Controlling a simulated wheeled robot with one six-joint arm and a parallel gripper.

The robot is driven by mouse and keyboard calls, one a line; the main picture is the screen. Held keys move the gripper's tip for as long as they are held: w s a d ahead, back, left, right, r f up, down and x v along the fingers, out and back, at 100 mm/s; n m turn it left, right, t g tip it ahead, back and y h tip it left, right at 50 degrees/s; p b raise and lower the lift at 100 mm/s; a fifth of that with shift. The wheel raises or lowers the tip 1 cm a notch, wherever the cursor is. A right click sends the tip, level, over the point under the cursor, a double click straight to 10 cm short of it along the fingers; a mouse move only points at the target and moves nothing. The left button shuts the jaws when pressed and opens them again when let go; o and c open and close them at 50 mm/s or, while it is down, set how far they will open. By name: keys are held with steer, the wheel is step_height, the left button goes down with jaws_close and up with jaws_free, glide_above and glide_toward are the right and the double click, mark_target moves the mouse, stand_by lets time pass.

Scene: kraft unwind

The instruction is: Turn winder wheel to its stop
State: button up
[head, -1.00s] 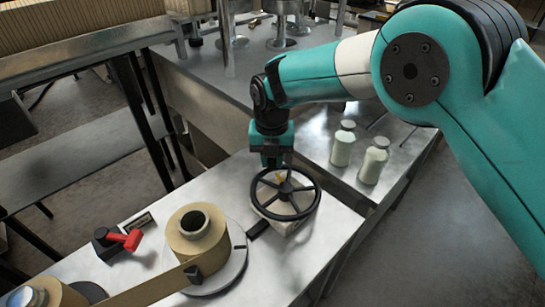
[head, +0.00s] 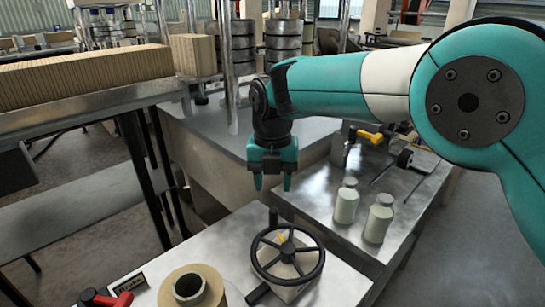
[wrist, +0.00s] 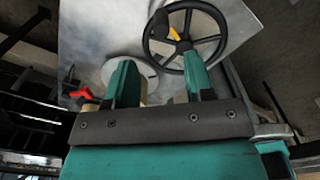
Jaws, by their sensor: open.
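The black spoked winder wheel (head: 287,252) sits on a pale block on the metal bench. A dark upright knob (head: 273,216) stands at its far rim, and a yellow pointer shows near its hub. A black bar (head: 257,294) lies beside the block at the near left. My gripper (head: 273,186) hangs above and beyond the wheel, fingers down, open and empty, clear of the rim. In the wrist view the wheel (wrist: 184,45) lies past the fingertips, partly overlapped by the right finger.
A kraft paper roll (head: 190,289) and a red lever (head: 105,299) are at the near left. Two pale bottles (head: 346,202) (head: 379,219) stand on the bench to the right. Steel posts and rollers (head: 283,45) stand behind.

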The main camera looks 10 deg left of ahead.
step_height(320, 180, up, 7)
steer(key=shift+r, duration=0.1)
stand_by(0.3)
